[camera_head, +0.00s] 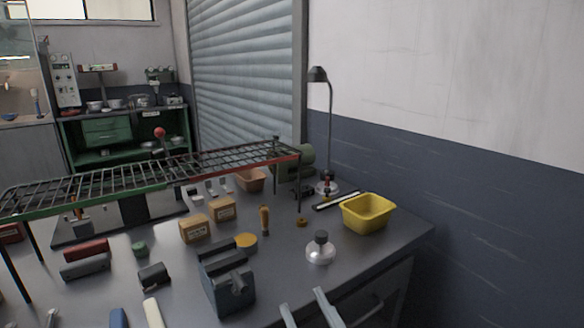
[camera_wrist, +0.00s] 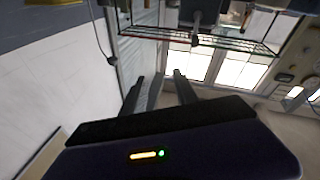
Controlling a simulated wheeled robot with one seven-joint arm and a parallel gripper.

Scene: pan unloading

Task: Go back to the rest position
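My gripper (camera_head: 303,300) shows at the bottom edge of the head view, in front of the table's front edge. Its two grey fingers are apart with nothing between them. In the wrist view my gripper (camera_wrist: 157,76) also has both dark fingers spread and empty. The fingers touch no object that I can see. The rest of my arm is outside the head view.
A wall (camera_head: 480,170) bounds the right.

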